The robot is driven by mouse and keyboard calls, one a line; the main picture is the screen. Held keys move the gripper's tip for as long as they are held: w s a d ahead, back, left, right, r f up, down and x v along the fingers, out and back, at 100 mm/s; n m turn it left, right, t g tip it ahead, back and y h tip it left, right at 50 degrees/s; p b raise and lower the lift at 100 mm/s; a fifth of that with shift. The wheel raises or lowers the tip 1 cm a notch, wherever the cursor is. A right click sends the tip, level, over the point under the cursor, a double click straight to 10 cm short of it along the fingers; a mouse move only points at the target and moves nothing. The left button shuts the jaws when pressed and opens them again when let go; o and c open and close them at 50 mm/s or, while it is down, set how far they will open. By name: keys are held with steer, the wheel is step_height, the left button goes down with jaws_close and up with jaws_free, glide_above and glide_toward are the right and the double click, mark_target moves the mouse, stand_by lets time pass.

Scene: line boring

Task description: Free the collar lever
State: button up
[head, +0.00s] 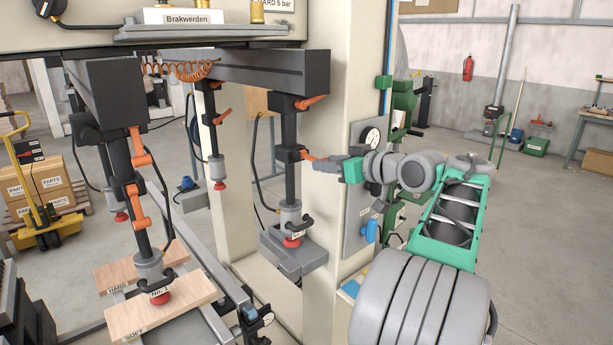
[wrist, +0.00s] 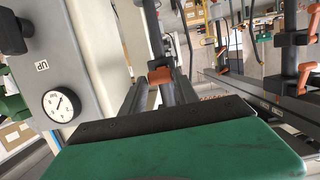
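A dark vertical spindle column (head: 290,178) hangs from the black beam and carries two orange collar levers. The upper lever (head: 312,101) sticks out to the right near the beam. The lower lever (head: 312,156) points right, toward my gripper (head: 328,162). My gripper reaches in from the right, its tips at the lower lever's outer end. In the wrist view an orange lever (wrist: 160,75) shows at the tips, between the two grey fingers of my gripper (wrist: 158,88). Whether the fingers press on it cannot be made out.
A pale machine post (head: 337,90) stands close behind my gripper, with a gauge panel (head: 360,205) beside my forearm. The black beam (head: 255,72) runs above. A second column with orange levers (head: 138,150) stands over wooden boards (head: 190,303) at left. Open floor lies at right.

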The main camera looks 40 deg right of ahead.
steer(key=o, duration=0.3)
steer(key=shift+f, duration=0.1)
steer(key=shift+o, duration=0.2)
steer(key=shift+v, duration=2)
steer(key=v, duration=0.4)
steer(key=shift+p, duration=0.3)
